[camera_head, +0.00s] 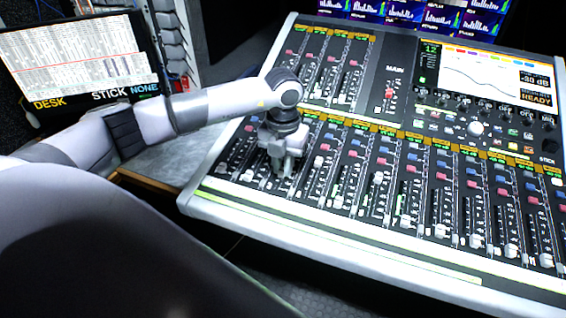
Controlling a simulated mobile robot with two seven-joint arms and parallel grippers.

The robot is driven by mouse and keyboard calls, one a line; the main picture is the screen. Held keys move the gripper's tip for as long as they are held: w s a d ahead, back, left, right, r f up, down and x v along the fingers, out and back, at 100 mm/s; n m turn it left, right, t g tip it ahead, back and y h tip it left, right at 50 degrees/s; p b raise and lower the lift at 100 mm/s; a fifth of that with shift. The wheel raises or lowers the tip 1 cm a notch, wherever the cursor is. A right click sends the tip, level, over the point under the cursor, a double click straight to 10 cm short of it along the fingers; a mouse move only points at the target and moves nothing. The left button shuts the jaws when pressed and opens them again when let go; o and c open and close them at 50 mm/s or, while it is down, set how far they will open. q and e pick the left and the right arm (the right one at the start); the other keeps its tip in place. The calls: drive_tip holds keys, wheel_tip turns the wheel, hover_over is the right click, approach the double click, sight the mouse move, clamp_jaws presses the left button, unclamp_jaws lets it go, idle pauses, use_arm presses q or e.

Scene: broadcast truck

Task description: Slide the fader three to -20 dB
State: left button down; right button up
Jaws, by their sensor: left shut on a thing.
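The mixing console (330,217) fills the right half of the head view, tilted, with a long lower row of fader strips. My left gripper (286,170) points down onto the left part of that row. It is shut on a fader cap, which its fingers hide. The cap's position on the scale and the strip's number cannot be read here. The console screen (480,75) shows a curve, a reading that looks like -30 dB and the word READY. My right gripper is not in view.
A shorter bank of faders (330,65) sits behind at the upper left of the console, beside a MAIN fader (390,93). Other white fader caps stand close to the right of my gripper. A monitor (82,62) reading DESK STICK NONE stands at the left.

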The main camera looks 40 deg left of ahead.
use_arm(q)
drive_tip(key=shift+w+r, duration=0.1)
drive_tip(key=shift+w, duration=0.05)
drive_tip(key=c, duration=1.1)
unclamp_jaws()
wheel_tip(320, 180, up, 7)
drive_tip(key=shift+r+b, duration=0.1)
drive_tip(key=shift+b, duration=0.2)
